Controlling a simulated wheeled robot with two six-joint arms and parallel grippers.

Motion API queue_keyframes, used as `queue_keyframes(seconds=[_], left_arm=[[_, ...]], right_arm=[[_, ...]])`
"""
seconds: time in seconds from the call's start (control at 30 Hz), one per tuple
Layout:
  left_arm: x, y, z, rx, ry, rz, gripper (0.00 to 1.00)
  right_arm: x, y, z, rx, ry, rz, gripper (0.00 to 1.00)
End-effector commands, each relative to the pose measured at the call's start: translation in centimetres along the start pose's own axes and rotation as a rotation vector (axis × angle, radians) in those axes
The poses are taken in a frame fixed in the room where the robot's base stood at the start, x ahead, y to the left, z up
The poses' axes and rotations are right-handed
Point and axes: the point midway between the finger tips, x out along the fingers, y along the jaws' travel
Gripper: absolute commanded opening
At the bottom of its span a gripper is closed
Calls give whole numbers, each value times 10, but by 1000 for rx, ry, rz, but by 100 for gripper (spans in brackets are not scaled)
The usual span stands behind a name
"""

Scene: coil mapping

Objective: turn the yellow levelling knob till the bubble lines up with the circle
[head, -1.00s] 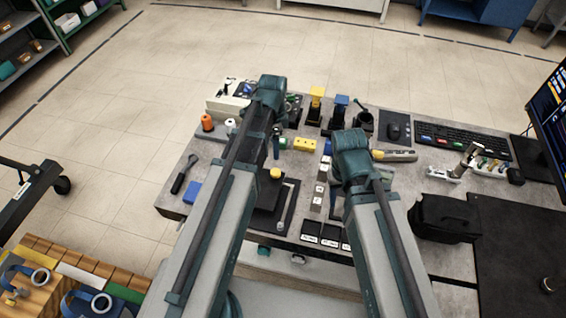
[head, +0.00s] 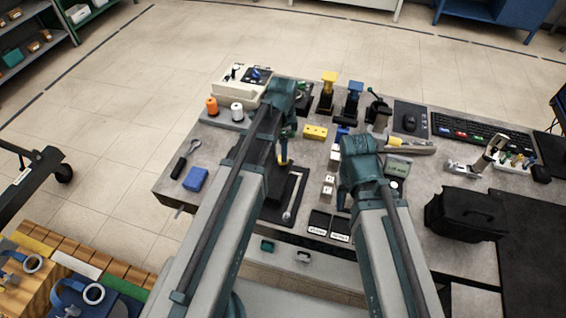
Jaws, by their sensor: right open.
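The black plate (head: 298,186) with a pale slotted bar stands near the table's front edge, between my arms. A small yellow piece (head: 284,160), which looks like the levelling knob, shows at the back of this plate. My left gripper (head: 283,146) points down right by it and partly covers it; whether the fingers touch it, or are open, I cannot tell. My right gripper (head: 341,195) is open, low beside the white key-like blocks, mostly hidden under its own wrist. The bubble and the circle cannot be made out.
The white blocks (head: 328,180) stand in a row between the grippers. Black labelled tiles (head: 318,223) lie at the front edge. A yellow block (head: 315,132) lies behind. A grey meter (head: 398,167) and a black case (head: 466,215) are to the right, a blue box (head: 195,179) to the left.

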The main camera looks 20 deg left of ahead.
Motion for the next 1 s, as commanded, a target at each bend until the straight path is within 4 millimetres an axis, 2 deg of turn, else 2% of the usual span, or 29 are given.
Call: queue_keyframes(seconds=[0.03,0.3,0.67,1.0], left_arm=[[15,0,0,0,0,0,76],[44,0,0,0,0,0,76],[46,0,0,0,0,0,76],[46,0,0,0,0,0,17]], right_arm=[[15,-2,-1,0,0,0,50],[44,-4,-3,0,0,0,50],[46,-4,-3,0,0,0,50],[46,-4,-3,0,0,0,50]])
